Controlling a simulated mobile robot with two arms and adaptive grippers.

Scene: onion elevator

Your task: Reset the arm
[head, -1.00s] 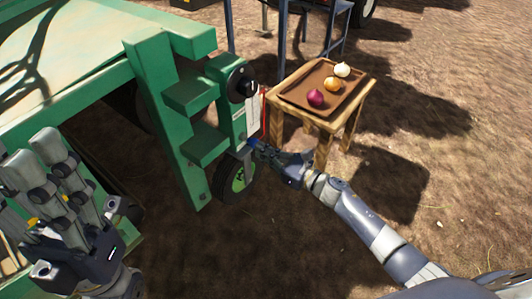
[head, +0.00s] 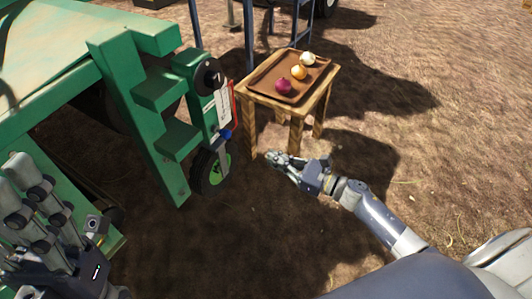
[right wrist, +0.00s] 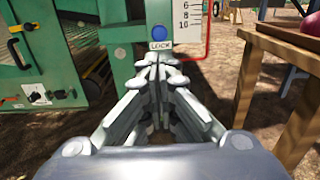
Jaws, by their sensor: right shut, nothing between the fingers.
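My right gripper (head: 272,158) is shut and empty in the head view. It hangs over the ground in front of the wooden table, apart from the green machine. In the right wrist view its fingers (right wrist: 160,65) meet below a blue button (right wrist: 159,33) marked LOCK. The same blue button (head: 225,134) shows in the head view on the green machine (head: 120,95), to the left of my right gripper. My left gripper (head: 30,180) is at the lower left edge of the head view, fingers up and partly cut off; its jaw state is unclear.
A wooden table (head: 325,95) holds a brown tray (head: 262,80) with a purple onion (head: 283,87), an orange onion (head: 299,72) and a white onion (head: 308,58). A wheel (head: 208,170) stands under the machine's post. Bare ground (head: 440,150) lies open to the right.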

